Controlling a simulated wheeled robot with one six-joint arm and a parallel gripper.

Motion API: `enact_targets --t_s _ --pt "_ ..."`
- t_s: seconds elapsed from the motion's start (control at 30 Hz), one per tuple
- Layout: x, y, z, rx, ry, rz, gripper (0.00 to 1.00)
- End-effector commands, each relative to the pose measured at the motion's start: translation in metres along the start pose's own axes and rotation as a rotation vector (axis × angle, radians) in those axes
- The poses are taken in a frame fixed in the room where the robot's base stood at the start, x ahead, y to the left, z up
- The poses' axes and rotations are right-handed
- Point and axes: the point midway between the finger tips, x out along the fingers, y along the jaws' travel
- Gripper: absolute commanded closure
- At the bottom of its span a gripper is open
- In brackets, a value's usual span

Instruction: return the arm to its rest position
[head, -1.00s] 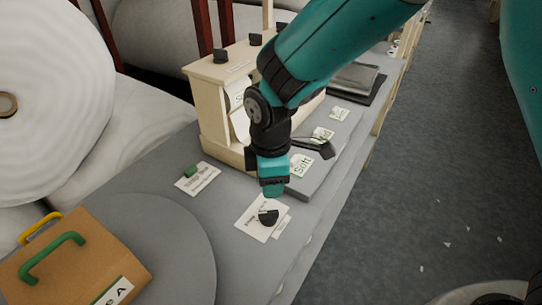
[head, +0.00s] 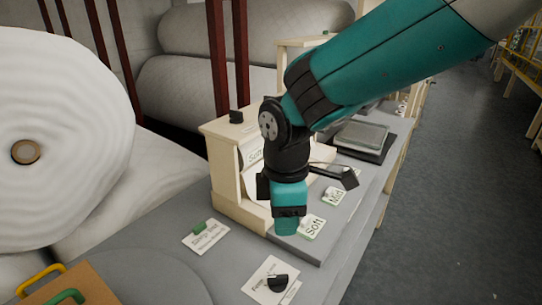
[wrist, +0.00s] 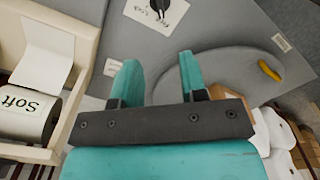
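My teal arm (head: 385,65) reaches from the upper right of the head view over the grey bench, bent downward at the wrist. My gripper (head: 287,226) points down beside the "Soft" label, in front of the wooden dispenser. In the wrist view my gripper (wrist: 158,62) shows two teal fingers spread apart with nothing between them. Its height above the bench is hard to tell.
The wooden dispenser (head: 222,165) stands close beside my gripper; its "Soft" roll (wrist: 25,112) shows in the wrist view. A white card (head: 262,277) with a black piece lies nearer. Large white rolls (head: 70,130) fill the left. The floor at right (head: 455,190) is clear.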

Motion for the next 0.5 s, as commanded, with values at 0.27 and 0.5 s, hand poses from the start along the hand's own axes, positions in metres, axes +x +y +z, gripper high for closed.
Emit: enact_targets --t_s 0.27,0.5 --pt "-0.055 -0.060 0.063 0.433 0.157 -0.039 0.61" --pt "-0.077 -0.140 0.098 0.849 0.298 -0.126 0.61"
